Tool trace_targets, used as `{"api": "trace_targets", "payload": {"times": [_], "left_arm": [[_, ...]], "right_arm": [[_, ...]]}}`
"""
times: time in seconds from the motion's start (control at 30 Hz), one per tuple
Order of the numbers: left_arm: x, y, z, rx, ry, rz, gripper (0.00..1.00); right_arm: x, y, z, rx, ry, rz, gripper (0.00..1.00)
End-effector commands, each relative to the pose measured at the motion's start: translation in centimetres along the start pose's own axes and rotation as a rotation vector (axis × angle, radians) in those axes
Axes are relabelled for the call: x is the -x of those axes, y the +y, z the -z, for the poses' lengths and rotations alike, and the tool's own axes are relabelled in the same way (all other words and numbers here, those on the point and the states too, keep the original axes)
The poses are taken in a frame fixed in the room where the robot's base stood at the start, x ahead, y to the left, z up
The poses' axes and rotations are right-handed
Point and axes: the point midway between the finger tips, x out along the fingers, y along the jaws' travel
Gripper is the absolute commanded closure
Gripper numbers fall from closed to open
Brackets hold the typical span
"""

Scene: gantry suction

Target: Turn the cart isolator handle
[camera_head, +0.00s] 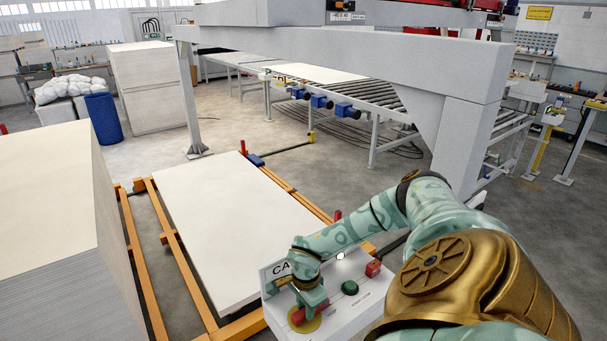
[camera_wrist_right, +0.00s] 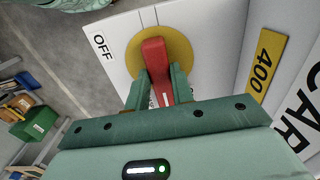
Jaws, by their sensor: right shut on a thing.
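The cart isolator handle (camera_wrist_right: 155,62) is a red grip on a round yellow plate (camera_wrist_right: 183,50), set in a light grey panel. In the right wrist view the panel carries an "OFF" label (camera_wrist_right: 102,46) beside the plate. My right gripper (camera_wrist_right: 154,88) is shut on the red handle, with one green finger on each side of it. In the head view the right gripper (camera_head: 312,302) reaches down onto the yellow plate at the front of the control box (camera_head: 345,318), and partly covers the handle. My left gripper is not in view.
A green button (camera_head: 349,287) and a red block (camera_head: 373,268) sit on the box to the right of the handle. A white board stack (camera_head: 225,215) lies on orange rails behind it. A tall sheet stack (camera_head: 45,200) stands at left. A grey gantry beam (camera_head: 340,52) spans the back.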

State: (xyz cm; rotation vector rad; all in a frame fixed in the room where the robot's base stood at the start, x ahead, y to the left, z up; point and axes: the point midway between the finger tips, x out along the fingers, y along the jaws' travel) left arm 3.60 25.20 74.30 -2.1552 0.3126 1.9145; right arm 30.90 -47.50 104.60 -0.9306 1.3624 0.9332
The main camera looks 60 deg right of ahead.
Motion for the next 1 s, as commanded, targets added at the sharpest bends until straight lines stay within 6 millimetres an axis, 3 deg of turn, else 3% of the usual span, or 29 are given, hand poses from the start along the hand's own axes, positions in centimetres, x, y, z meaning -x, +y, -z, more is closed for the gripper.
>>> {"api": "trace_targets", "payload": {"times": [0.1, 0.13, 0.2, 0.57, 0.67, 1.0], "left_arm": [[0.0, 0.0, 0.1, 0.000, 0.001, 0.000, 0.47], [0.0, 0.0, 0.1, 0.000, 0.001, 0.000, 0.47], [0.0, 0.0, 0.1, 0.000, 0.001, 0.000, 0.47], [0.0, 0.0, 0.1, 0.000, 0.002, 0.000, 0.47], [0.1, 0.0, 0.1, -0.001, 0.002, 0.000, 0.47], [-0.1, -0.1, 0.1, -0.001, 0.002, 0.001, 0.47]], "right_arm": [[0.2, -0.3, 0.0, 0.005, 0.000, 0.008, 1.00], [0.2, -0.3, 0.0, 0.005, 0.000, 0.008, 0.68], [0.2, -0.2, 0.0, 0.004, 0.000, 0.007, 0.55], [0.7, -0.1, 0.0, 0.002, 0.000, 0.004, 0.55], [2.3, -0.1, 0.1, 0.002, 0.000, 0.005, 0.55], [11.3, -0.1, 0.1, 0.002, 0.001, 0.006, 0.55]]}}
